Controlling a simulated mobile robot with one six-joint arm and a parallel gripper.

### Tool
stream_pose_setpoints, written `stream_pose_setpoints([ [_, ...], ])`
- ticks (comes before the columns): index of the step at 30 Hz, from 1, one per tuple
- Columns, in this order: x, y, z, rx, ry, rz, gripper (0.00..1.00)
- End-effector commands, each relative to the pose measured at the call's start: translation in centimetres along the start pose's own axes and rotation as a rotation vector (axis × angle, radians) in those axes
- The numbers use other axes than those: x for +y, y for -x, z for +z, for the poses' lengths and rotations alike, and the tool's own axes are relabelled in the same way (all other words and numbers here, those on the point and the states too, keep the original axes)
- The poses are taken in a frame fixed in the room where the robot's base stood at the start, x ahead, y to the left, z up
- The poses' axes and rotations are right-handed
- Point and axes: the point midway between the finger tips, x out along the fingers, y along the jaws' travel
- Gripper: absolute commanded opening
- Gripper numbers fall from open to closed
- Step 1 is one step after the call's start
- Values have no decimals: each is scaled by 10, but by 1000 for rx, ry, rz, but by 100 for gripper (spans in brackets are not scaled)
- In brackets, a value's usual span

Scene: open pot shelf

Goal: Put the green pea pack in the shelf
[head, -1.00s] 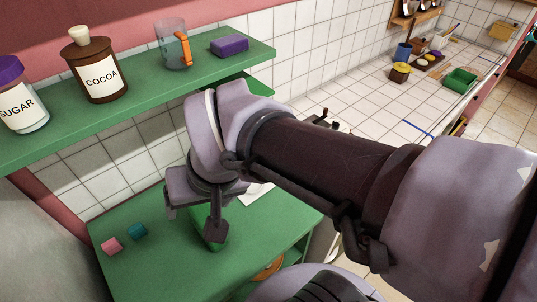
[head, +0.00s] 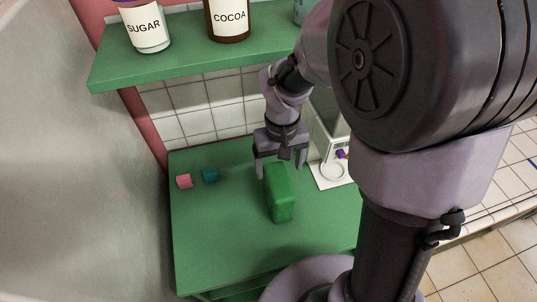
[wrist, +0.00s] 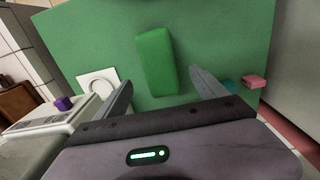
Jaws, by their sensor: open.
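The green pea pack (head: 280,193) is a plain green block standing on the green counter (head: 225,235). It also shows in the wrist view (wrist: 156,62), ahead of the jaws and between their lines. My gripper (head: 280,171) is open and empty, pointing down just behind the pack in the head view. Its two fingers show apart in the wrist view (wrist: 160,82). I cannot tell whether a finger touches the pack. The green shelf (head: 200,62) is on the wall above the counter, its right part hidden by my arm.
A sugar jar (head: 146,28), a cocoa jar (head: 229,18) and a partly hidden clear jug (head: 301,12) stand on the shelf. A pink cube (head: 184,181) and a teal cube (head: 210,176) lie at the counter's left. A white appliance (head: 328,135) stands behind right. The counter's front left is clear.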

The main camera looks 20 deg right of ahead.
Motion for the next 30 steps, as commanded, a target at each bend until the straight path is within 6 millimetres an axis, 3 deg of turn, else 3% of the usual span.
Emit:
stream_pose_setpoints([
  [1, 0, -18, 0, -3, 0, 0, 82],
  [3, 0, -32, 0, -1, -1, 0, 82],
  [8, 0, -50, 1, 0, -1, 0, 82],
  [13, 1, -86, 4, -2, -2, 0, 82],
  [16, 1, -96, 4, 0, -2, -1, 82],
  [23, 1, -96, 4, 2, -2, 0, 82],
  [30, 1, -96, 4, 2, -2, 0, 35],
])
